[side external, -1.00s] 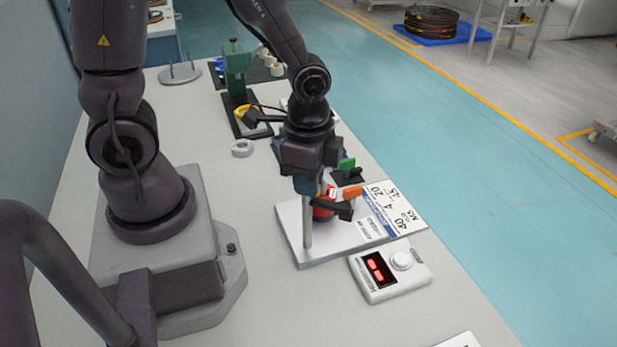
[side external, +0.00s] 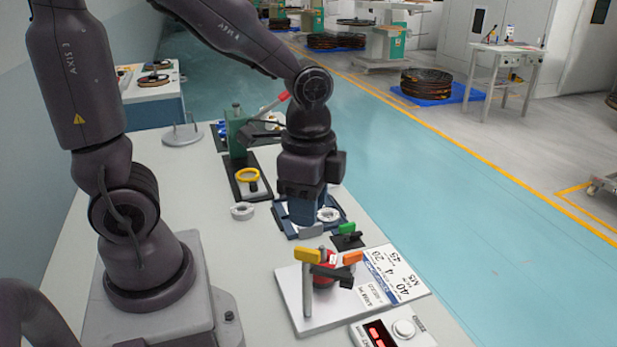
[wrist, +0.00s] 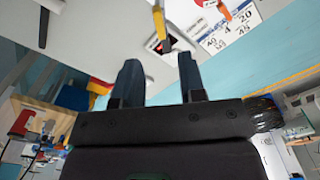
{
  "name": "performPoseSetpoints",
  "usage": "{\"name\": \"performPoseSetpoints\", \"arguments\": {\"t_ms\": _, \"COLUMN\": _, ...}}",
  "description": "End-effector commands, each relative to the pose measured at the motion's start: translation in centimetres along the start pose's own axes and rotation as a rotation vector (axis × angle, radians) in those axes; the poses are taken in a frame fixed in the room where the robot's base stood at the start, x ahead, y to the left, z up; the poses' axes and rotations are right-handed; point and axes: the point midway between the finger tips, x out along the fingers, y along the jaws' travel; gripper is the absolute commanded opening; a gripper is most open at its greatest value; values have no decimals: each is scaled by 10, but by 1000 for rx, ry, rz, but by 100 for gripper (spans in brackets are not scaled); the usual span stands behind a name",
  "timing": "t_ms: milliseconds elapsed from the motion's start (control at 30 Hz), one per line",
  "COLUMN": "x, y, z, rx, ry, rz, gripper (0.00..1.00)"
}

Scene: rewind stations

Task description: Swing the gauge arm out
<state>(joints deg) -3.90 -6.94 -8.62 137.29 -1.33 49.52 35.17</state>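A white base plate (side external: 345,318) carries an upright grey post (side external: 306,290) with a yellow-tipped arm (side external: 308,256) at its top. Beside it are a red part (side external: 324,270), a dark bar (side external: 335,275) and an orange tip (side external: 352,258). I cannot tell for certain which piece is the gauge arm. My gripper (side external: 312,225) hangs pointing down behind this plate, apart from the arm. In the wrist view my gripper (wrist: 160,62) has its two fingers apart with nothing between them. A yellow piece (wrist: 159,22) shows beyond the fingers there.
A label card (side external: 395,273) lies on the plate's right side. A display box (side external: 405,332) with a white knob is in front. A green-tipped part (side external: 347,228), a blue fixture (side external: 285,228), a grey ring (side external: 242,211) and a yellow ring (side external: 248,175) stand near my gripper.

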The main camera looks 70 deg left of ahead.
Motion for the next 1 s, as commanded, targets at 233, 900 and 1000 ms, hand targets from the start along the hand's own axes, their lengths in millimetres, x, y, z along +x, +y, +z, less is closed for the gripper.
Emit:
{"name": "performPoseSetpoints", "arguments": {"t_ms": 233, "x": -38, "y": 0, "z": -1, "rx": 1, "ry": 3, "rz": -1, "gripper": 37}}
{"name": "performPoseSetpoints", "arguments": {"t_ms": 900, "x": -42, "y": -2, "z": 2, "rx": -169, "ry": 17, "rz": -15, "gripper": 37}}
{"name": "performPoseSetpoints", "arguments": {"t_ms": 1000, "x": -51, "y": -2, "z": 10, "rx": -337, "ry": 85, "rz": -58, "gripper": 37}}
